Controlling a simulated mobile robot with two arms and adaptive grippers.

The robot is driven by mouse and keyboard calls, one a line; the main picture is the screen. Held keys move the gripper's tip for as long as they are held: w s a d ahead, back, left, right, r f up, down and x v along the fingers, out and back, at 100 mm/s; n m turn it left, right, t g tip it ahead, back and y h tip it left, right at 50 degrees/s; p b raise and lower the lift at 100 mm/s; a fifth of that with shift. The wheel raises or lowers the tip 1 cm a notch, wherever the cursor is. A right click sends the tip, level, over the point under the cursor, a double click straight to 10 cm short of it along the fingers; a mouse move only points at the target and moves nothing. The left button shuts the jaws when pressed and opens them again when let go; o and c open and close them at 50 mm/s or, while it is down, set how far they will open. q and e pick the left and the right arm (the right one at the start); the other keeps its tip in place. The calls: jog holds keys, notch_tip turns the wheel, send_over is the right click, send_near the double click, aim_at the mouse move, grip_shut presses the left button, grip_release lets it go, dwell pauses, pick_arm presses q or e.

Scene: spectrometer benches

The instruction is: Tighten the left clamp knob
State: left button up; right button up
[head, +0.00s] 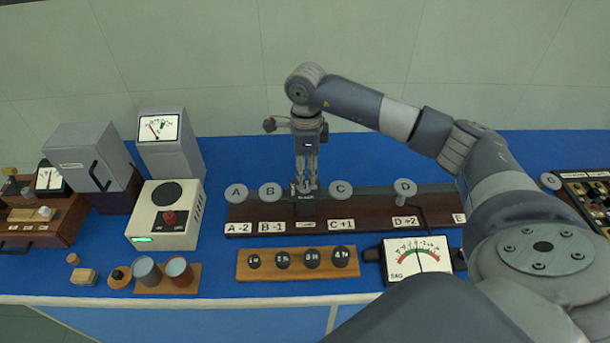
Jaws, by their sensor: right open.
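My right gripper (305,188) points down over a long dark rail (362,207), between the grey discs B (270,192) and C (340,191). Its jaws are open, and its fingertips are low, close to the rail. They hide what lies directly behind and below them, so contact cannot be told. A small dark knob (371,255) sits at the left side of the SAG meter (417,258), and another (460,256) at its right side. No knob is clearly marked as the left clamp knob. My left gripper is not in view.
Discs A (236,192) and D (405,188) also stand on the rail. A wooden block (297,275) with several black knobs lies in front. A white box (165,228) with a red knob stands left. My right arm covers the bench's right part.

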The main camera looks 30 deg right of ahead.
jog(key=f, duration=0.2)
jog(key=shift+w+a+f+p, duration=0.1)
jog(key=shift+w+f+p, duration=0.1)
jog(key=shift+f+p, duration=0.15)
jog(key=shift+f, duration=0.75)
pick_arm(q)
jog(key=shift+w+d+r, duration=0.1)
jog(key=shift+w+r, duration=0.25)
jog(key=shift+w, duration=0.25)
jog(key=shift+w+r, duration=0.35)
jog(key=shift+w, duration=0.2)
pick_arm(e)
jog(key=c, duration=1.1)
